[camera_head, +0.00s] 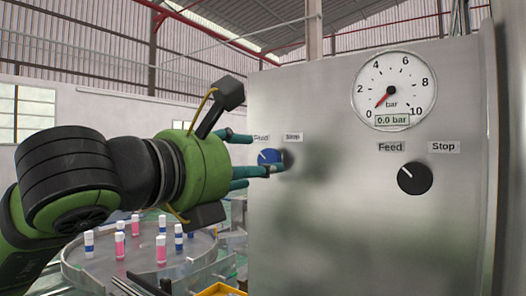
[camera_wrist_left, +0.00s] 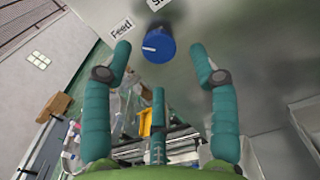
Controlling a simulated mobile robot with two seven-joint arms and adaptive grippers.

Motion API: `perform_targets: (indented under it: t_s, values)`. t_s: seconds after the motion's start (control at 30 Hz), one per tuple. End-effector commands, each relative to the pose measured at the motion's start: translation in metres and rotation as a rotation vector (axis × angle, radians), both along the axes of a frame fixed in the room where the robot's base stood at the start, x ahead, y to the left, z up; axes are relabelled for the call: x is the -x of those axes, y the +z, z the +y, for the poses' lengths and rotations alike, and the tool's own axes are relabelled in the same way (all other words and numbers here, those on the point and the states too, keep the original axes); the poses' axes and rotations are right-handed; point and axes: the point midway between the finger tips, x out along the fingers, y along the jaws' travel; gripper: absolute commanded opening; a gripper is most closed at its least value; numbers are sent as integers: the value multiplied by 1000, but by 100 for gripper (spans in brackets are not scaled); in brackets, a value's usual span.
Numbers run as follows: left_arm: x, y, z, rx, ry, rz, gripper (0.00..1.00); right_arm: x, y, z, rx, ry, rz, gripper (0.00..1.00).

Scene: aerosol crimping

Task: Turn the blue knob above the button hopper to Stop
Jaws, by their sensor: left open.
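The blue knob (camera_head: 266,155) is on the metal panel, under a Feed label and a Stop label (camera_head: 293,137). It also shows in the left wrist view (camera_wrist_left: 159,43), where its white mark points toward the Feed label (camera_wrist_left: 121,28). My left gripper (camera_head: 258,162) is open at the panel, its teal fingers spread around the knob's area. In the left wrist view the gripper (camera_wrist_left: 160,52) has a fingertip on either side of the knob, with gaps, and a third finger below it. One finger partly covers the knob in the head view. My right gripper is not in view.
A black knob (camera_head: 415,178) with its own Feed and Stop labels is to the right on the panel. Above it is a round gauge (camera_head: 394,90) reading 0.0 bar. A round table (camera_head: 90,272) with several small bottles stands at lower left, below my left arm.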

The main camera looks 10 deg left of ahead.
Motion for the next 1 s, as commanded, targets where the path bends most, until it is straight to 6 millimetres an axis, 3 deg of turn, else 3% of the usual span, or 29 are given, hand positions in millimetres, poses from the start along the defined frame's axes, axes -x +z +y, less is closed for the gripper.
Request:
perform_targets:
  t_s: [0.03, 0.2, 0.53, 0.67, 1.0]
  values:
    - [-8, 3, -3, -2, 0, 5, 60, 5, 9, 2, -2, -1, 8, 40]
    - [-23, 2, -10, -1, -2, 2, 60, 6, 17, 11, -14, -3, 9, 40]
    - [-27, -1, -11, -2, -1, 2, 60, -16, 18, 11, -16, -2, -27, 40]
    - [-27, -1, -11, -2, -1, 2, 8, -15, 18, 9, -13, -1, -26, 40]
    - [-27, -4, -12, -5, -2, 8, 4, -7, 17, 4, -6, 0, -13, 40]
